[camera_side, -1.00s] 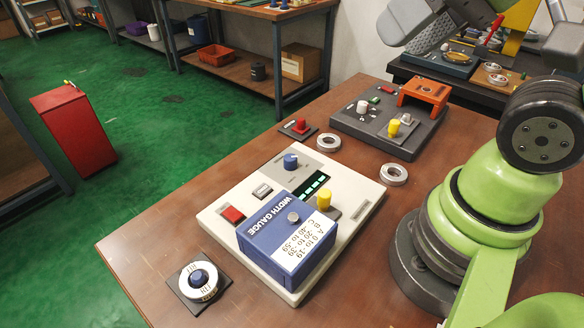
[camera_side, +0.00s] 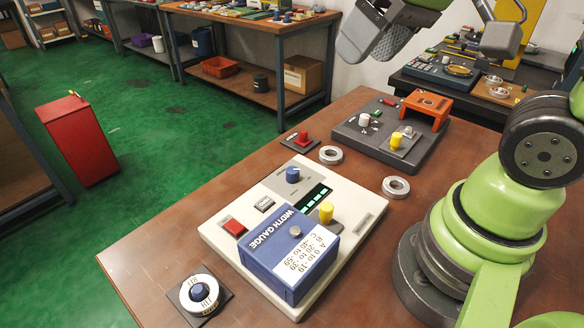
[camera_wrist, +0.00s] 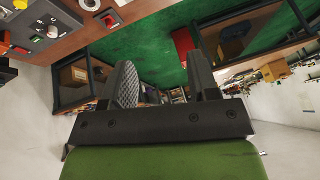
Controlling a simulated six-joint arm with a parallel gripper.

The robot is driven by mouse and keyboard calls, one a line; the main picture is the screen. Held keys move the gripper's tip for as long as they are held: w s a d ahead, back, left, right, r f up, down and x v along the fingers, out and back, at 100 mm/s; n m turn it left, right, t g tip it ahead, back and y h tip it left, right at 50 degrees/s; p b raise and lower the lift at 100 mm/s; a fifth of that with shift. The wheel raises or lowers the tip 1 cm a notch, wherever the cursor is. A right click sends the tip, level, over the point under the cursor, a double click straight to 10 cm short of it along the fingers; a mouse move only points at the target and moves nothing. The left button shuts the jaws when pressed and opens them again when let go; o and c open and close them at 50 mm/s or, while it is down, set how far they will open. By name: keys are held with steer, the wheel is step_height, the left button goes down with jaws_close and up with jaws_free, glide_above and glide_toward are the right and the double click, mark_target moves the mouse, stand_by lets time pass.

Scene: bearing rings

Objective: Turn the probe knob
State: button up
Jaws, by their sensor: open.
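No knob here is readably labelled "probe". The white console (camera_side: 226,240) carries a blue knob (camera_side: 292,175), a yellow knob (camera_side: 326,212) and a red button (camera_side: 235,227). A blue width gauge box (camera_side: 270,259) with a grey knob (camera_side: 295,231) on top sits on its front. A dial with a blue centre knob (camera_side: 199,292) stands at the table's front left. A dark grey console (camera_side: 355,139) behind has a white knob (camera_side: 364,119) and a yellow knob (camera_side: 396,139). My gripper (camera_wrist: 165,80) is open and empty, held high above the table, away from all knobs.
Two metal rings (camera_side: 330,155) (camera_side: 396,187) lie on the wooden table (camera_side: 150,248) near the grey console. A red knob on a dark plate (camera_side: 302,139) stands beside them. An orange bridge-shaped part (camera_side: 427,106) stands at the grey console's back. The table's front left is mostly bare.

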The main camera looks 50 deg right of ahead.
steer(key=w+f+n+g+h, duration=0.1)
steer(key=w+f+n+g, duration=0.3)
steer(key=w+f, duration=0.45)
steer(key=n+g, duration=0.1)
steer(key=n, duration=0.3)
glide_toward(292, 170)
steer(key=shift+h, duration=0.4)
step_height(292, 170, down, 10)
steer(key=shift+w+a+r, duration=0.1)
steer(key=shift+w+a, duration=0.05)
steer(key=c, duration=0.9)
